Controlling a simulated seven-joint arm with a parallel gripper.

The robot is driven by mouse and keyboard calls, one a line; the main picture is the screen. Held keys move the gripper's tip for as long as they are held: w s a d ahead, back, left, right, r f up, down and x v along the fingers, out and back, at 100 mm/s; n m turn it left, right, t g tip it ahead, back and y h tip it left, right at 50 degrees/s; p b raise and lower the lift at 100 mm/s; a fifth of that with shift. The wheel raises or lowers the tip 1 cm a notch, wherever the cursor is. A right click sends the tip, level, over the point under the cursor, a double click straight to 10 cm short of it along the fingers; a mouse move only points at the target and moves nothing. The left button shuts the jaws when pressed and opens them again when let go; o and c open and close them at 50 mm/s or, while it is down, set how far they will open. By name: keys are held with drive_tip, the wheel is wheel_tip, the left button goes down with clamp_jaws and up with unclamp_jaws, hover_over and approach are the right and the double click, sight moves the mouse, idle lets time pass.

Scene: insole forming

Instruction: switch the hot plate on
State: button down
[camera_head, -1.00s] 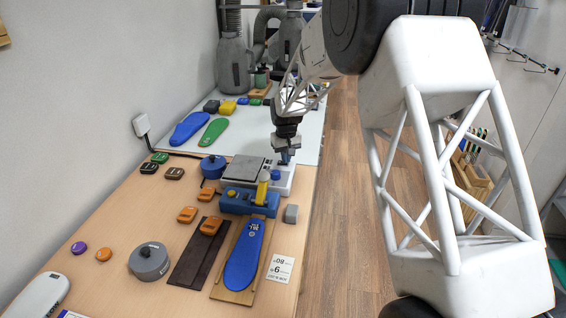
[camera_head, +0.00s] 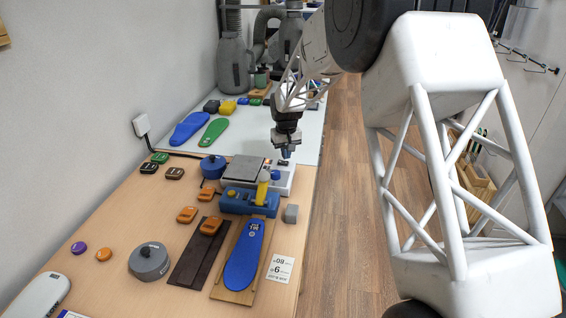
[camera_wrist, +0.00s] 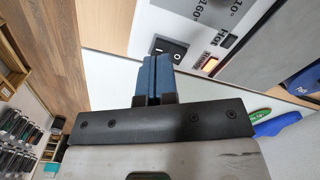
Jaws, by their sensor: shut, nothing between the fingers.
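The hot plate (camera_head: 285,187) is a white box with a grey top plate, standing mid-table behind the blue fixture. In the wrist view its white panel (camera_wrist: 156,27) carries a black rocker switch (camera_wrist: 173,49) marked I and O. Which side of the rocker is down I cannot tell. A small orange lamp (camera_wrist: 210,64) on the panel looks lit. My gripper (camera_head: 286,154) is shut and empty, above the hot plate's right end. In the wrist view its blue fingertips (camera_wrist: 160,62) overlap the switch's lower edge; contact cannot be told.
A blue fixture (camera_head: 237,202) with a yellow handle stands in front of the hot plate. A blue insole (camera_head: 245,258) lies on a wooden board below it. A blue round pot (camera_head: 212,167) is at the left, and a grey block (camera_head: 291,214) at the right.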

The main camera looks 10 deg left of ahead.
sight(287, 163)
drive_tip(key=shift+r, duration=2.5)
drive_tip(key=shift+d, duration=0.1)
drive_tip(key=shift+s+d+r, duration=0.15)
drive_tip(key=shift+r, duration=0.1)
drive_tip(key=s+d+r+m+t, duration=0.1)
drive_tip(key=s+d+r+m, duration=0.1)
drive_tip(key=s+d+r, duration=0.7)
drive_tip(key=s+d+r+m, duration=0.1)
drive_tip(key=s+d+r, duration=0.5)
drive_tip(key=s+d, duration=0.6)
drive_tip(key=s+d+m, duration=0.1)
drive_tip(key=s+d, duration=0.3)
drive_tip(key=s, duration=0.6)
drive_tip(key=s+d+f+m+t, duration=0.1)
drive_tip(key=s+d, duration=0.3)
drive_tip(key=s, duration=0.6)
drive_tip(key=s+d+f+m, duration=0.1)
drive_tip(key=s+d, duration=0.4)
drive_tip(key=s, duration=0.5)
drive_tip(key=shift+s+f+t, duration=0.2)
drive_tip(key=shift+s+t, duration=0.1)
drive_tip(key=shift+s, duration=0.05)
